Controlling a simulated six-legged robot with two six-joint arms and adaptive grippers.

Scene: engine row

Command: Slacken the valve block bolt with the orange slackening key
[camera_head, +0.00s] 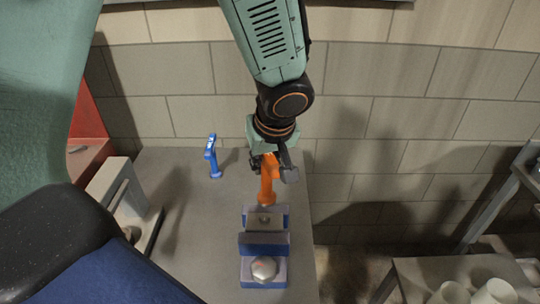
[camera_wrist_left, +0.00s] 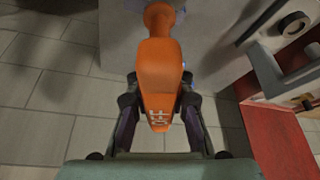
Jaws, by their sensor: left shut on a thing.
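My left gripper (camera_head: 272,167) is shut on the orange slackening key (camera_head: 268,185) and holds it roughly upright. In the left wrist view the key (camera_wrist_left: 160,75) sits between the two fingers (camera_wrist_left: 160,118). The key's lower end is just above or at the rear part of the blue and grey valve block (camera_head: 264,239); I cannot tell whether it touches. A small round bolt-like part (camera_head: 264,219) shows there, close under the key. A larger silver domed part (camera_head: 264,268) sits at the front of the block. My right gripper is not in view.
A blue key (camera_head: 213,157) stands upright on the grey bench top (camera_head: 190,240), left of the orange key. A grey clamp-like fixture (camera_head: 125,190) and a red cabinet (camera_head: 88,140) are at the left. A side table with pale cups (camera_head: 492,292) is at the lower right.

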